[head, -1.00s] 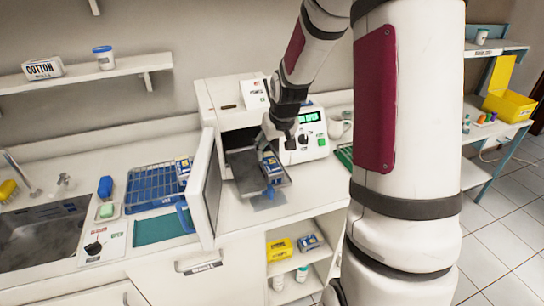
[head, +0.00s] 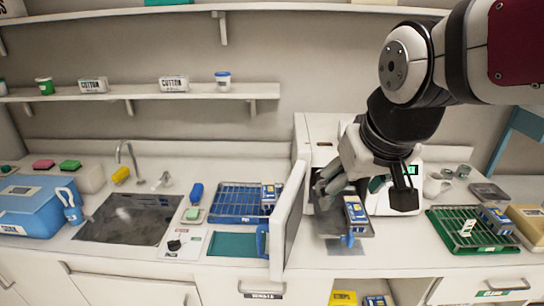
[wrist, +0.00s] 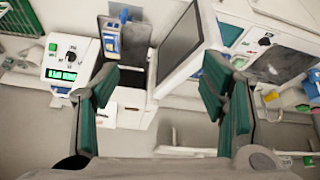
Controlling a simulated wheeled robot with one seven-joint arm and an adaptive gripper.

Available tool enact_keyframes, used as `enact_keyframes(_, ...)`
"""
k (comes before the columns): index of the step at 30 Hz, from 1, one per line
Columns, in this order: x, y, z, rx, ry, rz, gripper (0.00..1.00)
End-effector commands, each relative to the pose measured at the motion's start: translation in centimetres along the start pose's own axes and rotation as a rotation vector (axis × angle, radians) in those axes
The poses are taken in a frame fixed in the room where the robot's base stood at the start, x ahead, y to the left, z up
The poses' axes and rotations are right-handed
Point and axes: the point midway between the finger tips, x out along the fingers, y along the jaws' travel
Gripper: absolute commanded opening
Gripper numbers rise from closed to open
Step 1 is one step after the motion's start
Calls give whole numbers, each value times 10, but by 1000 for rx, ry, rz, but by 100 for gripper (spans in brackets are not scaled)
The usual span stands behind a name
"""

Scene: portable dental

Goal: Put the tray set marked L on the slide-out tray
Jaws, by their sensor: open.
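The slide-out tray (head: 328,226) extends from the open sterilizer at the centre of the counter. A blue-and-white tray set (head: 355,212) rests on it, near its right side; its letter is too small to read. The wrist view also shows the tray set (wrist: 111,42) on the dark tray (wrist: 135,40). My gripper (head: 335,186) is above and behind the tray set, apart from it and empty. In the wrist view my gripper's fingers (wrist: 162,75) are spread wide, with nothing between them.
The sterilizer's open door (head: 287,220) stands just left of the tray. A blue rack (head: 228,207) at left and a green rack (head: 455,232) at right each hold a similar set. Boxes sit on a shelf below. The sink (head: 125,220) is further left.

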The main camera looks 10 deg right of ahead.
Motion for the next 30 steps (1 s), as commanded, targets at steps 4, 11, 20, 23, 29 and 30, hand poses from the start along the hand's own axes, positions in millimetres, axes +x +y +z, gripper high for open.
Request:
enact_keyframes(4, -29, -17, 35, -31, 25, -43, 66)
enact_keyframes(11, -43, -24, 61, -46, 31, -77, 66)
enact_keyframes(20, -43, -25, 63, -46, 30, -79, 66)
enact_keyframes(23, -43, -25, 62, -46, 31, -78, 66)
enact_keyframes(29, -43, -24, 62, -46, 31, -78, 66)
enact_keyframes(30, -43, -24, 62, -46, 31, -78, 66)
